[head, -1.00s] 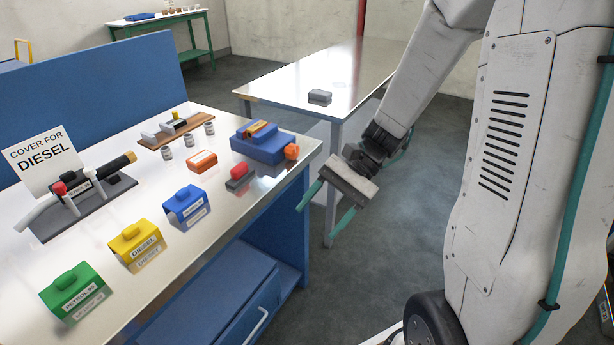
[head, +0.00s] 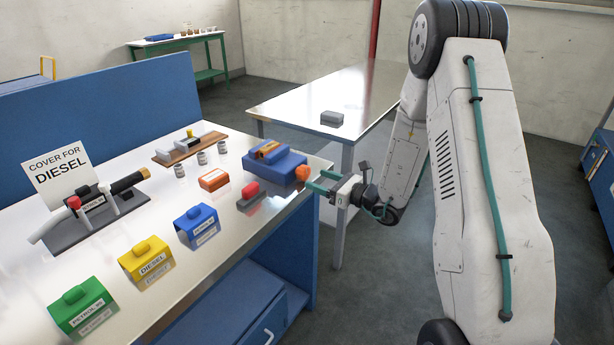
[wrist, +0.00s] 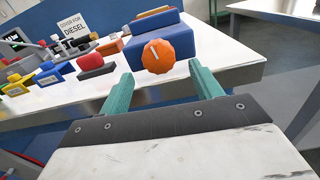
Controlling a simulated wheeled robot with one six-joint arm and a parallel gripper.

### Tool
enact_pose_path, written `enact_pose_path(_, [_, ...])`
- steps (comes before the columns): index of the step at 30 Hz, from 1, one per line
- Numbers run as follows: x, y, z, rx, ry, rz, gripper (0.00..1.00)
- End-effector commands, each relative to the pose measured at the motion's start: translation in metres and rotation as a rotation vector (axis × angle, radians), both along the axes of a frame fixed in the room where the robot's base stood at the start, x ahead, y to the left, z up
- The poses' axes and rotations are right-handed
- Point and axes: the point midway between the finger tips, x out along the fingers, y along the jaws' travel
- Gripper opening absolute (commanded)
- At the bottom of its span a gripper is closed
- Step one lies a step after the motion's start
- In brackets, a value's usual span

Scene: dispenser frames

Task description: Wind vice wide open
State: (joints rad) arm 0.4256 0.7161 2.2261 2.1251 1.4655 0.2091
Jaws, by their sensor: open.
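The blue vice (head: 270,160) sits at the right end of the near workbench, with an orange-brown piece on its top. Its round orange knob (head: 302,173) faces the bench's right edge. In the wrist view the knob (wrist: 168,50) carries a pale pointer line and lies ahead, between and beyond my fingertips, with the vice body (wrist: 150,45) behind it. My gripper (head: 318,181) is open, its two teal fingers pointing at the knob. In the wrist view the fingers (wrist: 156,80) stand apart with nothing between them. I cannot tell whether any finger touches the knob.
A red-topped grey block (head: 251,195) and an orange box (head: 213,180) lie close by the vice. Blue (head: 198,226), yellow (head: 146,260) and green (head: 83,308) covers stand along the bench front. A second table (head: 290,108) with a grey block stands behind.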

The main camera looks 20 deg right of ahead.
Motion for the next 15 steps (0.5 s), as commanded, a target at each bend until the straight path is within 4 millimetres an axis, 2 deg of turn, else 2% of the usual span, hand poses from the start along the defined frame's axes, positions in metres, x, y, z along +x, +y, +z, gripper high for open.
enact_pose_path(7, [0.032, 0.022, 0.0, -0.001, -0.001, 0.004, 0.64])
enact_pose_path(15, [0.043, 0.029, 0.0, -0.001, 0.0, 0.002, 0.64])
